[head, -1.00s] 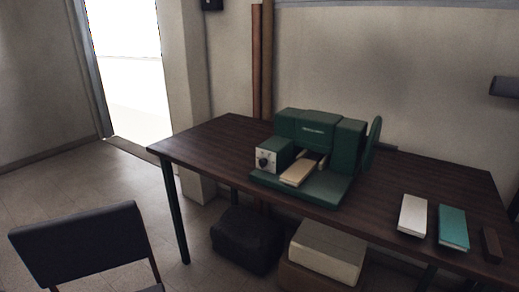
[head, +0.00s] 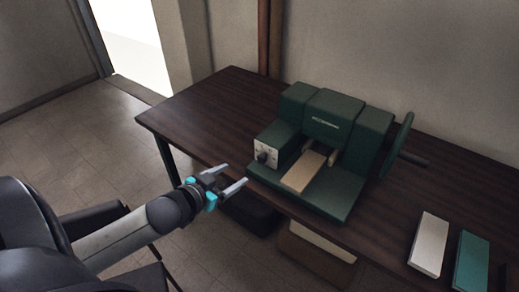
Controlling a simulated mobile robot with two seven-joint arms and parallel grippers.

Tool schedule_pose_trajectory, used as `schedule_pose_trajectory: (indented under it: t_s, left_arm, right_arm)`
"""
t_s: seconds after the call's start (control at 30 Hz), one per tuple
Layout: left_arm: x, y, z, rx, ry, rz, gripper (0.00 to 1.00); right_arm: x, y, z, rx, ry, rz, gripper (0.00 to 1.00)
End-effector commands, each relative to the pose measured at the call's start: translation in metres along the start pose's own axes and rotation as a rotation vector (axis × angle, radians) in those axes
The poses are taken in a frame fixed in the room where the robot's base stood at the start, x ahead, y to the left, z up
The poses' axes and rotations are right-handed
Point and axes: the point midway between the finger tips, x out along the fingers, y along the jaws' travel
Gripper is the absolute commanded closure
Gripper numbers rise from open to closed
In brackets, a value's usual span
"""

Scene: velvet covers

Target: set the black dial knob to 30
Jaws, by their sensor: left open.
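The black dial knob (head: 262,156) sits on a pale square face plate (head: 267,152) at the left front of the green machine (head: 320,133). The number it points to is too small to read. My left gripper (head: 235,178) is open and empty, just off the table's front edge, to the left of and a little below the knob in the picture. It is apart from the knob and the machine. My right gripper is not in view.
The dark wooden table (head: 205,110) has free room left of the machine. A cream block (head: 304,171) lies on the machine's base. A white block (head: 429,244) and a teal block (head: 472,262) lie at the right. A chair (head: 95,217) stands behind my left arm.

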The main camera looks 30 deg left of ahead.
Motion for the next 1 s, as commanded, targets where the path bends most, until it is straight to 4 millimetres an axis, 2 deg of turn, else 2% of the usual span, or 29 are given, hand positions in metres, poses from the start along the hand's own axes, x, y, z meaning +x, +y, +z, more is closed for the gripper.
schedule_pose_trajectory:
  t_s: [0.23, 1.0]
  left_arm:
    - [0.026, -0.001, 0.001, 0.002, 0.002, -0.002, 0.31]
    - [0.123, -0.001, 0.002, 0.001, 0.000, -0.002, 0.31]
  right_arm:
    - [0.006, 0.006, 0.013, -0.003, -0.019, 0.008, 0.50]
    - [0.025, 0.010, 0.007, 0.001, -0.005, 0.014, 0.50]
